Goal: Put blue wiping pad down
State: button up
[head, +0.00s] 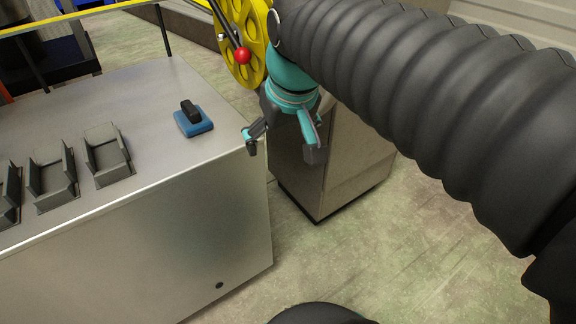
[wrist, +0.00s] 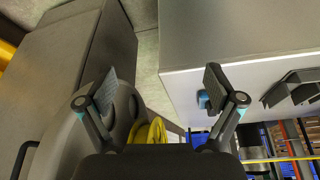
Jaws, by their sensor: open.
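The blue wiping pad (head: 194,124) lies flat on the grey metal table top, with a black handle on its upper side. In the wrist view part of the blue pad (wrist: 203,99) shows beside the right finger, which partly hides it. My gripper (head: 284,151) is open and empty. It is off the table's right edge, to the right of the pad and apart from it. In the wrist view my gripper (wrist: 160,85) has its fingers spread wide with nothing between them.
Grey holders (head: 106,155) stand in a row on the table (head: 130,95), left of the pad. A yellow wheel (head: 241,40) and a lever with a red knob (head: 243,56) are behind my gripper. A grey cabinet (head: 345,150) stands right of the table. Floor is clear between them.

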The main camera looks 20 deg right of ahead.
jog(key=s+d+f+t, duration=0.1)
jog(key=s+d+f, duration=0.1)
jog(key=s+f, duration=0.5)
jog(key=shift+s+f+m, duration=0.35)
jog(key=shift+f+m, duration=0.05)
jog(key=shift+f, duration=0.4)
